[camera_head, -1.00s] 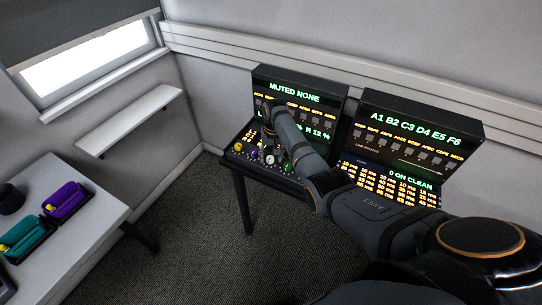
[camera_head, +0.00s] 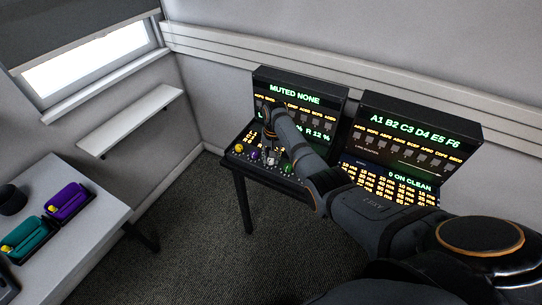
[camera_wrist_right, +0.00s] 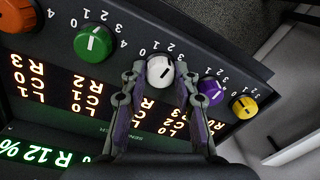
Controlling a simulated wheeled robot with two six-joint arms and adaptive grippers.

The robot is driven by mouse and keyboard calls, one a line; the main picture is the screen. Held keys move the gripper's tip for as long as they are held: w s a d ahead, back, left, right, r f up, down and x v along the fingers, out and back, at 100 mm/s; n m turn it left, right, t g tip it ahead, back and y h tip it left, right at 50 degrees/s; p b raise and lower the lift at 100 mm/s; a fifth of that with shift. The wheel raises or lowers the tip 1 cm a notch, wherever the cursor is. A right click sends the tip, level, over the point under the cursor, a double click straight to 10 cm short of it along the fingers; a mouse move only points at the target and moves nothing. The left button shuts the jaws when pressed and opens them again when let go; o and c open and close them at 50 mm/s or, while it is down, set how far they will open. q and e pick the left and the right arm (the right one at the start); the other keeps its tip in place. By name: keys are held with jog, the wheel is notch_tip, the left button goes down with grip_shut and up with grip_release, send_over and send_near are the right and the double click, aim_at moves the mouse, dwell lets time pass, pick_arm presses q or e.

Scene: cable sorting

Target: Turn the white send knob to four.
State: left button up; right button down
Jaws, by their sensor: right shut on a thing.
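The white knob (camera_wrist_right: 160,72) sits in the knob row on the front of the left console, between a green knob (camera_wrist_right: 93,44) and a purple knob (camera_wrist_right: 210,91). Its dark pointer line shows in the right wrist view, where the panel appears upside down; I cannot tell the exact number it points at. My right gripper (camera_wrist_right: 160,73) has one finger on each side of the white knob and is shut on it. In the head view the right gripper (camera_head: 271,157) hides most of that knob. My left gripper is not in view.
A yellow knob (camera_wrist_right: 245,106) and an orange knob (camera_wrist_right: 18,14) are in the same row. The left console's screen (camera_head: 295,93) reads "MUTED NONE". A second console (camera_head: 415,127) stands at right. A table (camera_head: 95,215) at left holds purple and teal items.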

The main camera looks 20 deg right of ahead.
jog(key=m+p, duration=0.2)
jog(key=shift+r+m, duration=0.25)
jog(key=shift+m, duration=0.15)
jog(key=m+p, duration=0.1)
jog(key=m, duration=0.2)
jog(key=shift+m+p, duration=0.3)
jog(key=shift+p, duration=0.05)
jog(key=m+p, duration=0.1)
jog(key=m, duration=0.2)
jog(key=shift+a+f, duration=0.1)
jog(key=shift+m+h+p, duration=0.3)
jog(key=shift+m, duration=1.3)
jog(key=c, duration=1)
grip_release()
jog(key=shift+f, duration=0.1)
